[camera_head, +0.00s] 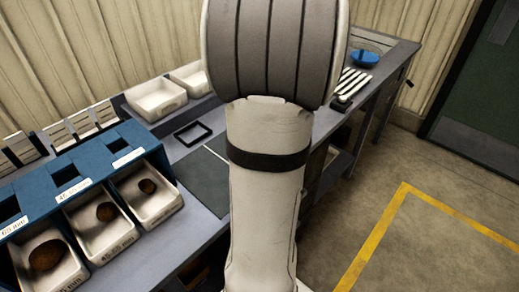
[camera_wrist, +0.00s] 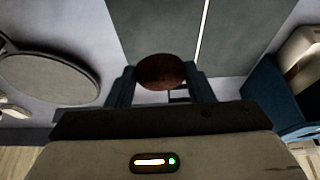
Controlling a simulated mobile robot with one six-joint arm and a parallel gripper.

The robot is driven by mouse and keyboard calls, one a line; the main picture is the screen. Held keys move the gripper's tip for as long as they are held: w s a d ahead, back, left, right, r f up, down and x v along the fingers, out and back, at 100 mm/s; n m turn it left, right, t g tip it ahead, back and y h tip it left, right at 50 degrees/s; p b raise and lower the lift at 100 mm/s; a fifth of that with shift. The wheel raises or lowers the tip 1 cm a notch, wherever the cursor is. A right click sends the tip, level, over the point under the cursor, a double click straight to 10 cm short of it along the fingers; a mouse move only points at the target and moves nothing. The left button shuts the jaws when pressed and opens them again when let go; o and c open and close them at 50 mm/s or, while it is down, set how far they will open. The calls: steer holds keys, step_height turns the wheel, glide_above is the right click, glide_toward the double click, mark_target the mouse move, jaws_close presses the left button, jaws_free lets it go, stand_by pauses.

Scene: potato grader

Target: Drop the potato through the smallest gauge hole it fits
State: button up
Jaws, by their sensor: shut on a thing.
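My gripper (camera_wrist: 161,78) is shut on a brown potato (camera_wrist: 162,70), held between its two blue fingers in the wrist view. It is above a dark grey mat on the bench. In the head view my arm hides the gripper and this potato. The blue gauge stand (camera_head: 92,161) is at the left of the head view, with square holes in its top: left (camera_head: 8,208), middle (camera_head: 66,176) and right (camera_head: 118,145). The left label seems to read 65 mm; the others are hard to read. The stand's blue side also shows at the right of the wrist view (camera_wrist: 268,92).
White trays (camera_head: 158,206) stand before the holes, each holding a potato. Empty white bins (camera_head: 155,99), a black frame (camera_head: 192,133) and a dark mat (camera_head: 200,185) are on the bench. A round grey plate (camera_wrist: 50,78) is left in the wrist view.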

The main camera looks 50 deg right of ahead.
step_height(320, 180, down, 10)
steer(key=shift+f, duration=0.1)
stand_by(0.4)
steer(key=shift+f, duration=0.1)
steer(key=o, duration=1)
steer(key=shift+c, duration=0.2)
